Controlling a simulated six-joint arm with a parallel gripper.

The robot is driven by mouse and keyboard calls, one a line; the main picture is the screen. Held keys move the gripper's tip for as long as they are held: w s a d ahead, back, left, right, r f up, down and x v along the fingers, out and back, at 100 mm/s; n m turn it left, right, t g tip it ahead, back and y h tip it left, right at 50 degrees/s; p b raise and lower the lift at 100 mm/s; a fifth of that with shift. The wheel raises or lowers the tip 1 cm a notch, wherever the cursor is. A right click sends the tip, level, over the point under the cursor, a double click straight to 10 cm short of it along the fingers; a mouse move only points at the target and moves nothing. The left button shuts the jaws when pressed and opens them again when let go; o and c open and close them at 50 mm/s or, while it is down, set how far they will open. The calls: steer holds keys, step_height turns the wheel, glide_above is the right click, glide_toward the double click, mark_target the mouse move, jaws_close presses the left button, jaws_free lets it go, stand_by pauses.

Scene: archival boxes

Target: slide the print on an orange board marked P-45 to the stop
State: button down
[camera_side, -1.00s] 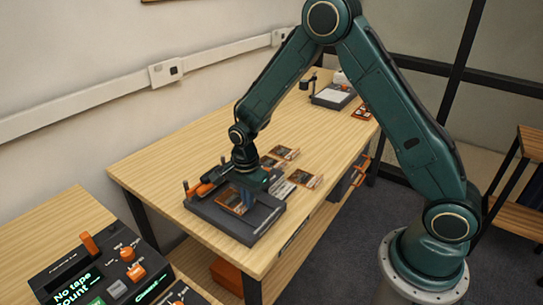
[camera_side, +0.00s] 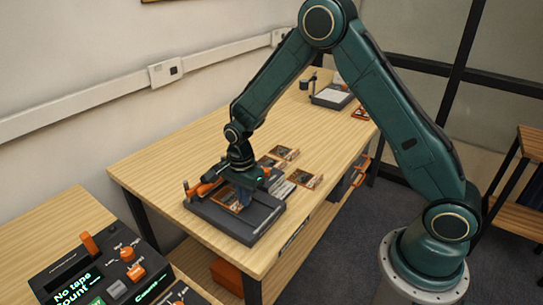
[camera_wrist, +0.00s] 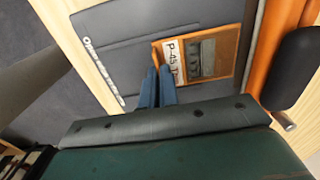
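The print on its orange board (camera_wrist: 207,55), with the white label P-45 (camera_wrist: 172,52), lies flat on the dark grey bed of a device (camera_wrist: 125,35). In the side view the board (camera_side: 226,197) is partly hidden by my gripper. My gripper (camera_wrist: 160,72) has its two blue fingers together with nothing seen between them. Their tips are down at the board's near left edge, by the label end; I cannot tell if they touch it. In the side view my gripper (camera_side: 244,206) is low over the device. I cannot make out the stop for certain.
An orange bar (camera_wrist: 275,40) with a black knob (camera_wrist: 297,68) runs along the right of the bed. Other framed prints (camera_side: 285,153) (camera_side: 305,178) lie on the wooden table behind and right of the device. A control panel (camera_side: 105,268) stands at front left.

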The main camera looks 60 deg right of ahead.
steer(key=shift+w, duration=1.2)
steer(key=shift+w, duration=0.3)
steer(key=c, duration=1.6)
jaws_free()
steer(key=shift+s, duration=0.1)
steer(key=shift+r, duration=0.1)
step_height(320, 180, up, 7)
steer(key=shift+f, duration=0.15)
